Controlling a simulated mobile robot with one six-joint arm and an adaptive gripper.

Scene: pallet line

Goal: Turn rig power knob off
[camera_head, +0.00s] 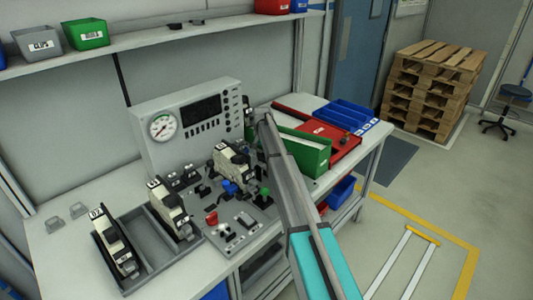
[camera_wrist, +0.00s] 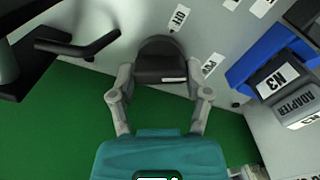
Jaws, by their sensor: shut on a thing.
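In the wrist view a dark rounded knob (camera_wrist: 160,60) with a pale mark on its lower edge sits on a light grey panel (camera_wrist: 130,20). A label reading OFF (camera_wrist: 179,18) is above it, slightly right. A second small label (camera_wrist: 212,65) is to its right, too blurred to read surely. My gripper (camera_wrist: 160,80) has one grey finger on each side of the knob and is closed on it. In the head view the rig (camera_head: 140,113) with gauge and display stands at the back of the bench; my arm hides the knob there.
A green bin (camera_head: 307,157) and a red tray (camera_head: 345,148) are close to the right of my arm. Fixtures with levers (camera_head: 165,205) stand at the front left. A blue part with an N3 label (camera_wrist: 272,65) is right of the knob. A black bent handle (camera_wrist: 85,45) is left.

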